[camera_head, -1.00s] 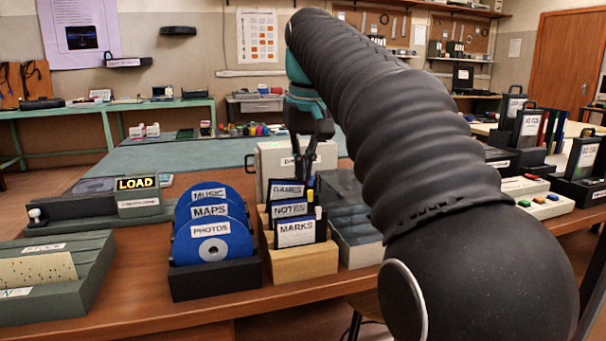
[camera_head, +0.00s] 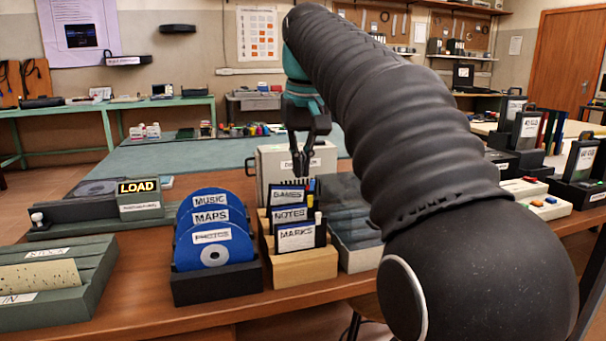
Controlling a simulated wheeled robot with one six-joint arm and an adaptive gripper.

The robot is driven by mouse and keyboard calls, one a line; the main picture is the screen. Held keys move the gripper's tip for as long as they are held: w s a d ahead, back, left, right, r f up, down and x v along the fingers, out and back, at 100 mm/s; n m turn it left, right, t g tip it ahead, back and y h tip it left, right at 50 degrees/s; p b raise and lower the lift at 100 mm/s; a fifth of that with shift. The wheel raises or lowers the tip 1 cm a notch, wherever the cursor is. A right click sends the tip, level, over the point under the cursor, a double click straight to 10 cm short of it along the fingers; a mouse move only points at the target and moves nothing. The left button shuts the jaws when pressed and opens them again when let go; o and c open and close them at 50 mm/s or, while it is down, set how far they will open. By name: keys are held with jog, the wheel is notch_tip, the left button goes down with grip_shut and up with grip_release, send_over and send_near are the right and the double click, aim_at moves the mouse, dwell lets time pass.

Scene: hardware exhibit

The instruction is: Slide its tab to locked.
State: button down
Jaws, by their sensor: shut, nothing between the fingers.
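Three dark disks labelled GAMES (camera_head: 287,197), NOTES (camera_head: 289,215) and MARKS (camera_head: 297,237) stand upright, one behind another, in a stepped wooden holder (camera_head: 303,266). Small coloured tabs show at their right edges: blue (camera_head: 311,185) at the back, yellow (camera_head: 310,202) in the middle, white (camera_head: 318,217) in front. Which tab is the locking one, and its position, I cannot tell. My gripper (camera_head: 301,172) points down, shut and empty, just above or behind the GAMES disk. Whether it touches anything is unclear from this angle.
A black rack of blue discs (camera_head: 215,282) stands left of the holder, and a grey tray (camera_head: 357,236) stands close on its right. A pale case (camera_head: 325,158) stands behind. A LOAD unit (camera_head: 138,198) and a green tray (camera_head: 60,290) are farther left.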

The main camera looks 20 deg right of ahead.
notch_tip(320, 180, up, 5)
jog(key=shift+r, duration=0.15)
dwell(0.4)
